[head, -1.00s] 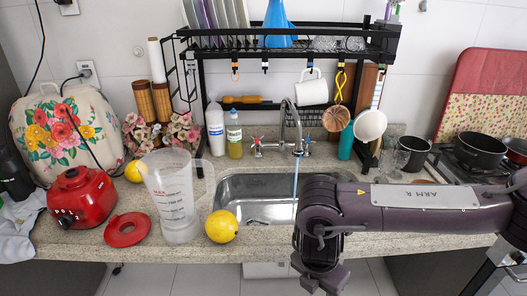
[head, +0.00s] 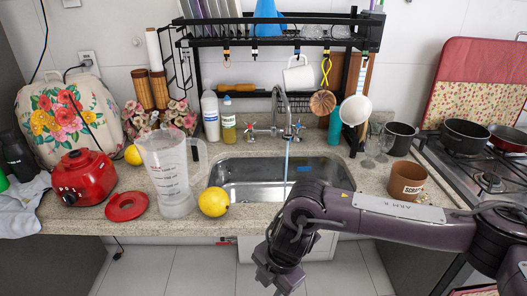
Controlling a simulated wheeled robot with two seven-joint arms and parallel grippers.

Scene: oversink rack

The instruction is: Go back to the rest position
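My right arm reaches in from the right edge of the head view, in front of the sink. Its gripper (head: 278,277) hangs low in front of the counter edge, pointing down. The fingers are small and dark, and I cannot tell whether they are open or shut. No held object shows at it. My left gripper is not in view.
The counter (head: 90,218) holds a sink (head: 235,178), a clear measuring jug (head: 172,180), a yellow lemon (head: 213,202), a red blender base (head: 82,178), a red lid (head: 127,207) and a brown pot (head: 407,181). A black rack (head: 270,42) stands behind. The floor (head: 190,268) in front is clear.

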